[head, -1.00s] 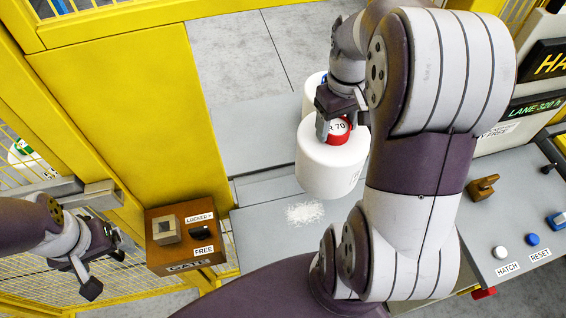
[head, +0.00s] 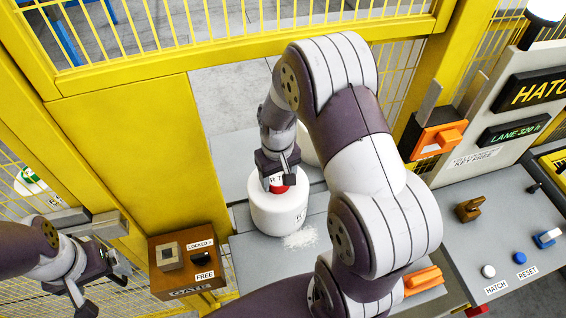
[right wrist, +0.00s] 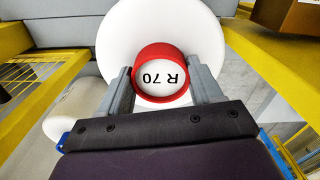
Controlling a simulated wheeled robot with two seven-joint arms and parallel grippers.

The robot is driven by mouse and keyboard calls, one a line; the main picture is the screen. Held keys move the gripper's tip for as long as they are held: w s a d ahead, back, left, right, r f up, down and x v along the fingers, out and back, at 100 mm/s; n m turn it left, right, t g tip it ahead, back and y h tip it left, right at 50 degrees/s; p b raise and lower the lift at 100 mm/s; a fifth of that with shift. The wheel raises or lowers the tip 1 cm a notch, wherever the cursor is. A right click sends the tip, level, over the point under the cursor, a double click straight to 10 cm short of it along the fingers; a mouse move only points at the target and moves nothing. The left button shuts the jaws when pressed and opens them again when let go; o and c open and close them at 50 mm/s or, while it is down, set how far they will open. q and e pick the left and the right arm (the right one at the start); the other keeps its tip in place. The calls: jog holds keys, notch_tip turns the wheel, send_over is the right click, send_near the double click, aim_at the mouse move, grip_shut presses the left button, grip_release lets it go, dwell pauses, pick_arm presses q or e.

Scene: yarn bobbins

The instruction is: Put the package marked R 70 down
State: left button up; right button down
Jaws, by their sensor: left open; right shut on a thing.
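The package marked R 70 (head: 277,213) is a white bobbin with a red hub on top. My right gripper (head: 280,178) is shut on the hub from above. In the right wrist view the red hub (right wrist: 160,55) sits between the two fingers, its R 70 label upside down. My left gripper (head: 95,295) is open and empty at the far left, by the gate box (head: 185,262).
Another white bobbin (head: 308,148) stands behind, partly hidden by my right arm. A yellow panel (head: 130,150) borders the left side. A control desk (head: 500,235) with a hatch button (head: 488,271) and reset button (head: 519,258) is at the right. An orange item (head: 423,280) lies near my right arm.

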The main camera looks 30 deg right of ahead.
jog(key=shift+w+f, duration=0.3)
jog(key=shift+f, duration=0.25)
jog(key=shift+s, duration=0.1)
jog(key=shift+c, duration=0.9)
grip_release()
jog(key=shift+s+f, duration=0.1)
jog(key=shift+s, duration=0.05)
